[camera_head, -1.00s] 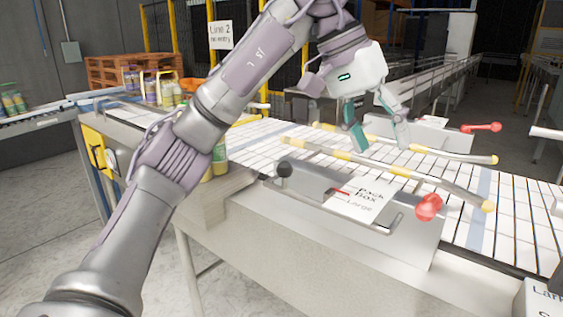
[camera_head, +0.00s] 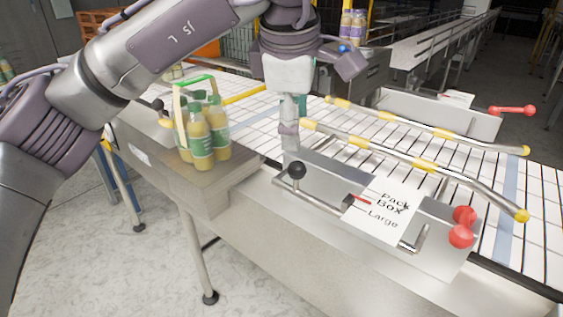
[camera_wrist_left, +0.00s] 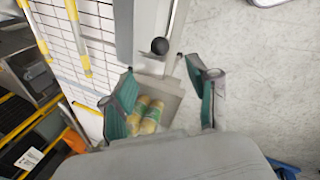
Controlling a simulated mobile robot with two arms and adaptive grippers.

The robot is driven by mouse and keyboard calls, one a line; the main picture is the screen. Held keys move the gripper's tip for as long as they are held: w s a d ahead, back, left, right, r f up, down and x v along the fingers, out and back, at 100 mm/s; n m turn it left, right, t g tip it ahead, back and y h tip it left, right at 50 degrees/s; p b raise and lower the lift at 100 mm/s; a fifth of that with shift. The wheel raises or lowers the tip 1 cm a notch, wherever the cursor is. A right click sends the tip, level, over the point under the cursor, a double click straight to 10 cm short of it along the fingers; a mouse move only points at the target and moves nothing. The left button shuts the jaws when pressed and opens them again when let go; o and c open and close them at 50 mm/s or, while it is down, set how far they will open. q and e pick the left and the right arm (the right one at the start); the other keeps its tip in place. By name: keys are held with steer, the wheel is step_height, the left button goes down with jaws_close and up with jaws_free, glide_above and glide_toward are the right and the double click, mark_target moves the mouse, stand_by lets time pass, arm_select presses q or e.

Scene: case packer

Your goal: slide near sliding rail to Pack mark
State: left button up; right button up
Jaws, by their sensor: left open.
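The near sliding rail (camera_head: 420,170), a metal bar with yellow bands, runs along the near side of the white conveyor. Its grey side plate has a black ball knob (camera_head: 297,170) on a bar, red knobs (camera_head: 462,228) and a card (camera_head: 384,211) reading Pack, Box and Large. A red pointer (camera_head: 361,200) lies at the card's left edge, near the Box line. My left gripper (camera_head: 291,135) is open, pointing down just above the black knob. In the left wrist view, the knob (camera_wrist_left: 159,46) shows between and beyond the spread teal fingers (camera_wrist_left: 161,70). My right gripper is out of view.
A carrier of juice bottles (camera_head: 205,135) with a green handle stands close to the left of my gripper; it also shows in the left wrist view (camera_wrist_left: 147,115). The far rail (camera_head: 430,127) lies across the conveyor (camera_head: 250,113), whose surface between the rails is clear.

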mark_target(296, 164)
arm_select(q)
steer(key=p+x, duration=0.2)
steer(key=x, duration=0.9)
steer(key=shift+f+p, duration=0.1)
steer(key=shift+p, duration=0.25)
steer(key=shift+w+f, duration=0.15)
steer(key=shift+f, duration=0.4)
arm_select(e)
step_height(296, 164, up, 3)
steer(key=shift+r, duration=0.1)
arm_select(q)
steer(key=shift+c, duration=0.9)
jaws_close()
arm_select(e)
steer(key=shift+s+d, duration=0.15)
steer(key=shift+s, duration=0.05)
